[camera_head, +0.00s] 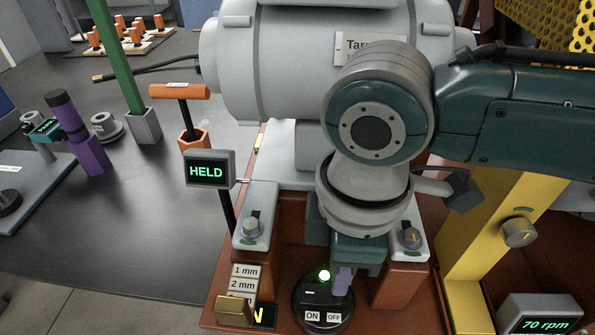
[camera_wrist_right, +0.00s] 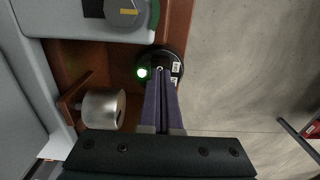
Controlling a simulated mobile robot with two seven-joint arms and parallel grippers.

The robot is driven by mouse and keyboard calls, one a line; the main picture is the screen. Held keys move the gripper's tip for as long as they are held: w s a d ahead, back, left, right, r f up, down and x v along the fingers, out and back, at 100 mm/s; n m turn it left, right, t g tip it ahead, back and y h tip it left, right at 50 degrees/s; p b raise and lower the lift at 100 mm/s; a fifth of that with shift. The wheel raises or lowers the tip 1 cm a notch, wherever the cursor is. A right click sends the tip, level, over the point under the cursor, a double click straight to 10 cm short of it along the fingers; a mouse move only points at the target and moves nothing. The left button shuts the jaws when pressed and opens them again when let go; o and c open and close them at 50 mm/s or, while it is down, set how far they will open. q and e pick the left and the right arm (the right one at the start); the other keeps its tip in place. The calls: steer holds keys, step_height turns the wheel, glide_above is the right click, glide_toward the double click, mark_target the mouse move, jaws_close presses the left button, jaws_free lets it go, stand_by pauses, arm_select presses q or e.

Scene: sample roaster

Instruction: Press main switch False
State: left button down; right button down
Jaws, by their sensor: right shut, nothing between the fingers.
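The main switch (camera_head: 318,318) is a round black unit with a lit green lamp, a dark rocker and white ON and OFF labels. It sits at the front of the red-brown base, low in the head view. My right gripper (camera_head: 342,284) is shut and empty, pointing down over the switch's rear right side, near the rocker. In the right wrist view the closed purple fingers (camera_wrist_right: 160,76) reach over the switch (camera_wrist_right: 172,58) and cover part of it. The lamp glows beside the fingertips. I cannot tell whether they touch the rocker. My left gripper is out of view.
A display reading HELD (camera_head: 208,170) stands left of the base. Knobs (camera_head: 250,228) and (camera_head: 411,238) flank the switch area. A brass block (camera_head: 235,311) lies near the 1 mm and 2 mm labels. A display reading 70 rpm (camera_head: 543,324) is at right.

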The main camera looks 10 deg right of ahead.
steer(key=shift+f+b, duration=0.6)
steer(key=shift+f, duration=0.45)
steer(key=shift+r, duration=0.1)
step_height(320, 180, up, 7)
steer(key=p, duration=0.8)
stand_by(0.3)
stand_by(0.3)
